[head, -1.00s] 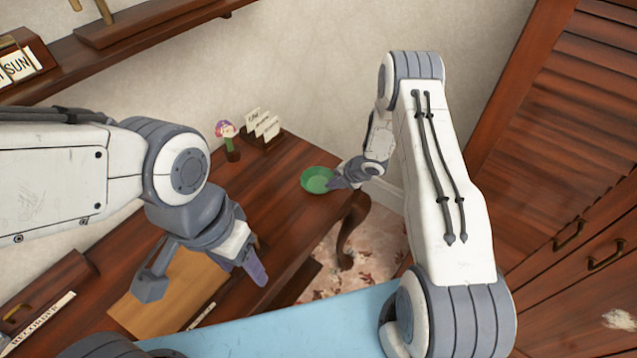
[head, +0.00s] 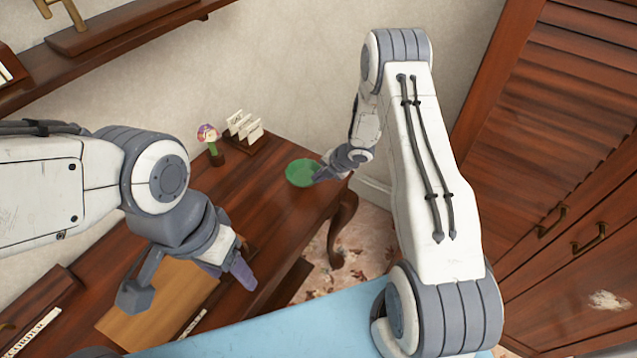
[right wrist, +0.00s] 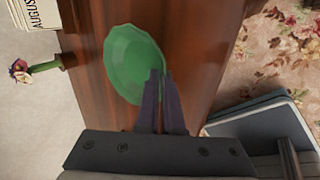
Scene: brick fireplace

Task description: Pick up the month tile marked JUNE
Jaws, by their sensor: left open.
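Several white lettered tiles (head: 244,125) stand in a dark wooden holder at the back of the desk; their words cannot be read in the head view. In the right wrist view, part of a tile marked AUGUST (right wrist: 40,15) shows at the top left. I cannot make out JUNE on any tile. My left gripper (head: 226,268) is open and empty above the front of the desk, well short of the tiles. My right gripper (right wrist: 160,76) has its fingers close together at the rim of a green bowl (right wrist: 134,62); whether they pinch the rim is unclear.
A flower-like figure (head: 209,142) on a small stand is just left of the tile holder. The green bowl sits near the desk's right end. A lighter wooden panel (head: 150,320) lies below my left gripper. A wall shelf (head: 110,55) runs above the desk.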

